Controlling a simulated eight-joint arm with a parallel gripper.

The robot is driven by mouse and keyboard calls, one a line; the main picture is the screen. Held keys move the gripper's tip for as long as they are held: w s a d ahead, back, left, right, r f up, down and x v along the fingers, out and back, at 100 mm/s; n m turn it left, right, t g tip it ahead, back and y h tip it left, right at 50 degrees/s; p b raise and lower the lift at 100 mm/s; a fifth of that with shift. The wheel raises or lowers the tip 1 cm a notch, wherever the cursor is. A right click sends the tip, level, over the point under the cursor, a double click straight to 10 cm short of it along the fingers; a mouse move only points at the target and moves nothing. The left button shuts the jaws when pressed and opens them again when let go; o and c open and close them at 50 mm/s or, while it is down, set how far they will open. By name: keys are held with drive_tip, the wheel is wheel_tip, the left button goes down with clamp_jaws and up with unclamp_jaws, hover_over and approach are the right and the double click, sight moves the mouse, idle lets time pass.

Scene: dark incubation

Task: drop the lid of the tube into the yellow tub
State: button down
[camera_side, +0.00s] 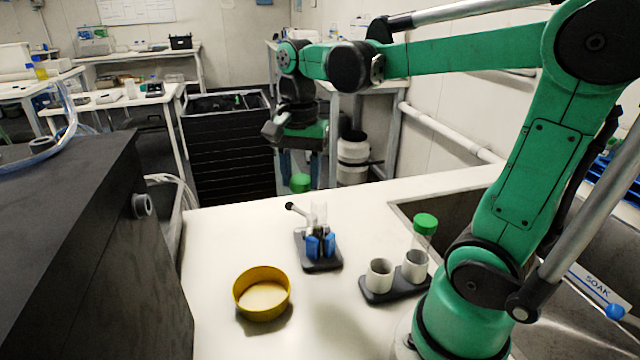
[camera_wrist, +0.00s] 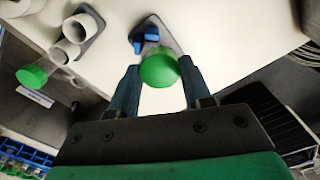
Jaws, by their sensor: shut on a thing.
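My gripper (camera_side: 300,184) points down over the bench and is shut on the green lid (camera_side: 300,181). The lid also shows between the fingertips in the wrist view (camera_wrist: 158,70). In the side view the lid is above and a little left of the clear tube (camera_side: 319,212), apart from it. The tube stands open and upright in a dark clamp stand with blue jaws (camera_side: 321,246). The yellow tub (camera_side: 262,313) sits on the white bench, in front and to the left of the clamp; no lid shows in it.
A dark rack (camera_side: 394,291) with two white cups stands right of the clamp. One cup holds another tube with a green cap (camera_side: 426,223). A sink (camera_side: 450,209) lies behind the rack. A large black box (camera_side: 90,250) stands to the left. Bench between clamp and tub is clear.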

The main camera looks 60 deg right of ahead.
drive_tip(key=w+a+f, duration=0.2)
drive_tip(key=a, duration=0.6)
drive_tip(key=f, duration=0.6)
drive_tip(key=shift+s+a, duration=0.2)
drive_tip(key=shift+s, duration=0.05)
drive_tip(key=shift+c, duration=1.5)
unclamp_jaws()
drive_tip(key=shift+r, duration=2.85)
